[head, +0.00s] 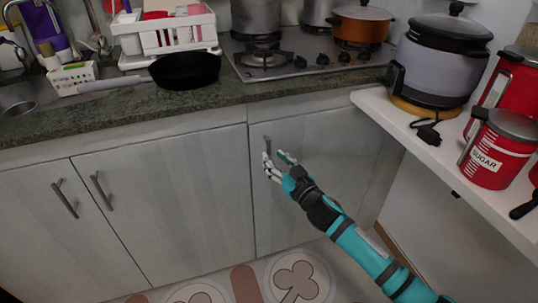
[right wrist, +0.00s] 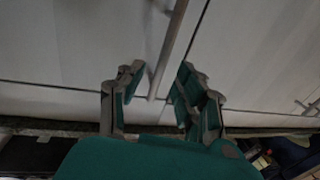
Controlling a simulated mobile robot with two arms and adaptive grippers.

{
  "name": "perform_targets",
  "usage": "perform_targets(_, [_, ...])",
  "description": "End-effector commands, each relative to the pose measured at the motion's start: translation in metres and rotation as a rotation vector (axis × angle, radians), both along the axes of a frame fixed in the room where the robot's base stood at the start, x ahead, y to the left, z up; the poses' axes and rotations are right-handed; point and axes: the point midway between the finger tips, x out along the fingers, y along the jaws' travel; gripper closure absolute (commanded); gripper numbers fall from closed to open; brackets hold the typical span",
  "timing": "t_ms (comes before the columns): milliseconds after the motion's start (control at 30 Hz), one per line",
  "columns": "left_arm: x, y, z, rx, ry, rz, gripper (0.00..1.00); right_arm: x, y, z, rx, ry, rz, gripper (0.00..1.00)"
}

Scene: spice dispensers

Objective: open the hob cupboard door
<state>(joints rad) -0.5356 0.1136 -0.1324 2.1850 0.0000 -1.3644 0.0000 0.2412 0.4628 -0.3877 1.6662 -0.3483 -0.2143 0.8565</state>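The hob cupboard door (head: 325,175) is a pale grey panel below the hob, and it is shut. Its upright bar handle (head: 267,144) is near the upper left of the door; the handle also shows in the right wrist view (right wrist: 170,50). My right gripper (head: 277,159) is open in front of the door, close to the handle. In the right wrist view, one end of the handle lies between the two spread fingers (right wrist: 157,88), with gaps on both sides. Whether a finger touches the handle I cannot tell. My left gripper is not in view.
Other shut cupboard doors (head: 165,195) with bar handles are to the left. The countertop (head: 120,115) above holds a dark pan (head: 185,70) and a hob (head: 290,60). A white shelf (head: 450,160) with a cooker and red canisters stands at the right.

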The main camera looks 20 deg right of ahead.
Motion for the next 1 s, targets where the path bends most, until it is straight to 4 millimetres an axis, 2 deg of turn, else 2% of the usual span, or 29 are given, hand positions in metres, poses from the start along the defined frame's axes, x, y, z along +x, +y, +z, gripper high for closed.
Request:
perform_targets(100, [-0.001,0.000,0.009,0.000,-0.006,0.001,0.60,0.019,0.005,0.000,-0.001,-0.002,0.000,0.66])
perform_targets(233, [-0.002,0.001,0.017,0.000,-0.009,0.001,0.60,0.031,0.008,0.000,0.000,0.000,0.001,0.66])
perform_targets(600, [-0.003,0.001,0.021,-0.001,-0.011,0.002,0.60,0.037,0.009,0.000,0.000,0.001,0.001,0.66])
perform_targets(633, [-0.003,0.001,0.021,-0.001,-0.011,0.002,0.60,0.037,0.009,0.000,0.000,0.001,0.001,0.67])
perform_targets(900, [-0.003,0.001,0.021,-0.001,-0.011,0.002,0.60,0.037,0.009,0.000,0.000,0.000,0.000,1.00])
perform_targets(1000, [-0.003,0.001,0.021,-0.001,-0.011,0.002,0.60,0.037,0.009,0.000,0.000,0.000,0.000,1.00])
